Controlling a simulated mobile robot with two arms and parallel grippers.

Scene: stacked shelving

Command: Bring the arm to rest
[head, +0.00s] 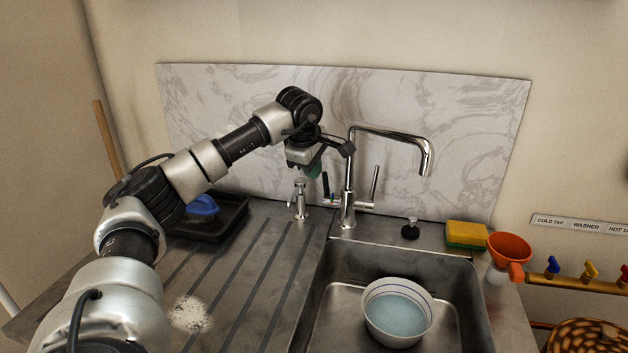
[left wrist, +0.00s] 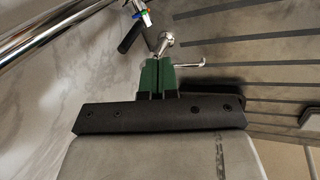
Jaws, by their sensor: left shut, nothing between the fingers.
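My left arm reaches in from the left in the head view, over the ribbed draining board. My left gripper (head: 312,172) hangs in front of the marble splashback, above the soap dispenser (head: 300,198) and left of the chrome tap (head: 348,190). In the left wrist view its green fingertips (left wrist: 158,76) are together with nothing between them. The soap dispenser (left wrist: 163,42) shows just beyond them there. My right gripper is in neither view.
A sink (head: 455,290) holds a white bowl (head: 398,312) of water. A yellow-green sponge (head: 467,235), an orange funnel (head: 510,248) and a black plug (head: 410,231) are along the back and right. A black tray (head: 232,222) with a blue item stands behind my arm.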

